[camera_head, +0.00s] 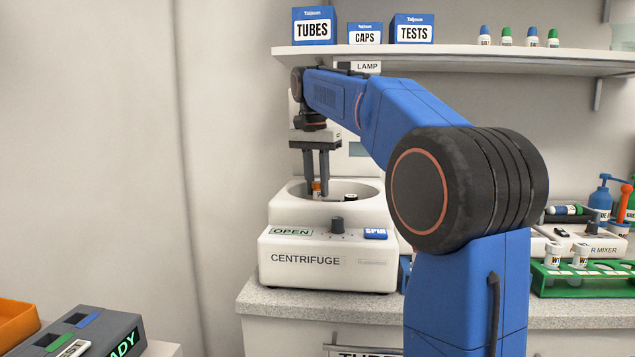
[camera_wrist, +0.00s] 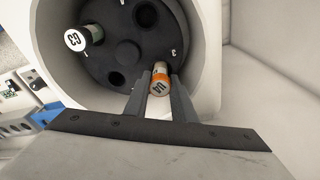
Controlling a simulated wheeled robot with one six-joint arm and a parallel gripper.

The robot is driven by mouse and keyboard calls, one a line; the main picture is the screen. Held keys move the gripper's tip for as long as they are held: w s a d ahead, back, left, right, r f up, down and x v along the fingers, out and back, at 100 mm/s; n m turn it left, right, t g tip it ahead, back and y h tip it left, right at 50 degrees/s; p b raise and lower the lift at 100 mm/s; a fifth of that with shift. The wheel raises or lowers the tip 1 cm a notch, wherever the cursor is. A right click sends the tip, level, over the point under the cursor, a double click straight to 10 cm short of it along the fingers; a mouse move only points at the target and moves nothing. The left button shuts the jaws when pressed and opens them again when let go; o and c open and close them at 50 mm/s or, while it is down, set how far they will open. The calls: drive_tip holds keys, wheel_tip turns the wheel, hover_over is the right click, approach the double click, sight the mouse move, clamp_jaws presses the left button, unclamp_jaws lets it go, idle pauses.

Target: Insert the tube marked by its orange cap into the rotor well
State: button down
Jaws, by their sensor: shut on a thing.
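The tube with the orange cap (camera_wrist: 160,82) is between the fingertips of my gripper (camera_wrist: 160,90) in the wrist view. My gripper is shut on it, above the near edge of the dark rotor (camera_wrist: 125,55) inside the centrifuge bowl. I cannot tell whether the tube's lower end is in a well. Empty wells (camera_wrist: 146,14) show in the rotor. Another tube with a white-topped cap (camera_wrist: 75,40) sits in a well at the left. In the head view, my gripper (camera_head: 317,190) points down into the open centrifuge (camera_head: 300,262), with the orange cap showing between its fingers.
The centrifuge stands on a speckled counter (camera_head: 265,300). A shelf (camera_head: 450,58) with boxes and small tubes runs above my arm. A dark tray (camera_head: 85,335) is at lower left.

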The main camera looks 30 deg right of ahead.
drive_tip(key=shift+f, duration=0.35)
drive_tip(key=c, duration=1.4)
unclamp_jaws()
drive_tip(key=shift+r, duration=0.1)
wheel_tip(320, 180, up, 12)
drive_tip(key=a, duration=0.1)
drive_tip(key=shift+s, duration=0.4)
drive_tip(key=shift+s+a, duration=0.1)
drive_tip(key=shift+a, duration=0.05)
